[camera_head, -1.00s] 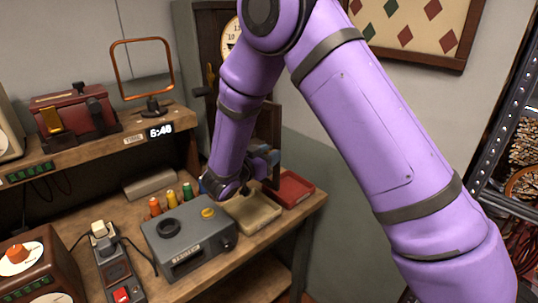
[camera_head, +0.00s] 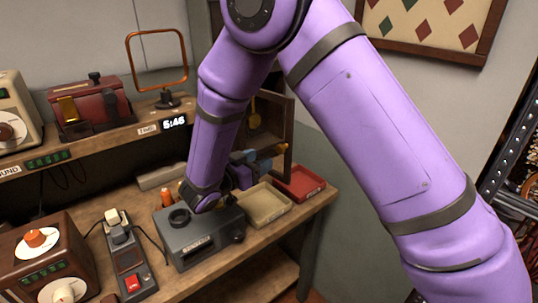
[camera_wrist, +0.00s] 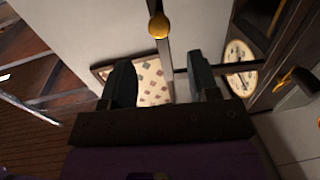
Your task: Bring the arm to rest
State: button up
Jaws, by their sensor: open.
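My purple arm crosses the head view from the lower right up to the top and down to the bench. My wrist hangs just above the back of a grey box with a dark round knob (camera_head: 178,217). My gripper (camera_head: 266,156) points to the right, above the beige tray (camera_head: 268,216) and red tray (camera_head: 302,169), in front of the dark clock case. In the wrist view my two dark fingers (camera_wrist: 163,78) stand wide apart with nothing held between them. The fingertips are hard to make out in the head view.
A wooden bench (camera_head: 318,203) holds a red-switch box (camera_head: 132,284) and an orange spool (camera_head: 167,198). The clock case (camera_head: 283,120) stands close behind my gripper. The clock face (camera_wrist: 239,60) and a patterned board (camera_wrist: 152,82) show in the wrist view. A metal rack (camera_head: 500,165) is at right.

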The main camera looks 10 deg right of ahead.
jog(key=shift+s+a, duration=0.4)
jog(key=shift+a, duration=0.2)
jog(key=w+d+r+n+t+y, duration=0.25)
jog(key=r+y, duration=0.35)
jog(key=r, duration=0.3)
jog(key=w+d+r+n+t+y, duration=0.2)
jog(key=w+r+y, duration=0.1)
jog(key=r+y, duration=0.45)
jog(key=s+d+r+n+g+y, duration=0.2)
jog(key=s+d+r+n+y, duration=0.15)
jog(key=s+r, duration=0.3)
jog(key=s+d+f+n+g+h, duration=0.1)
jog(key=s+d+g, duration=0.2)
jog(key=s, duration=1.1)
jog(key=s+d+f+n+g+h, duration=0.1)
jog(key=s+d+g, duration=0.3)
jog(key=s+d, duration=0.5)
jog(key=s+n, duration=0.1)
jog(key=s, duration=0.3)
jog(key=shift+s+d+f, duration=0.15)
jog(key=shift+s+d, duration=0.2)
jog(key=shift+s, duration=0.05)
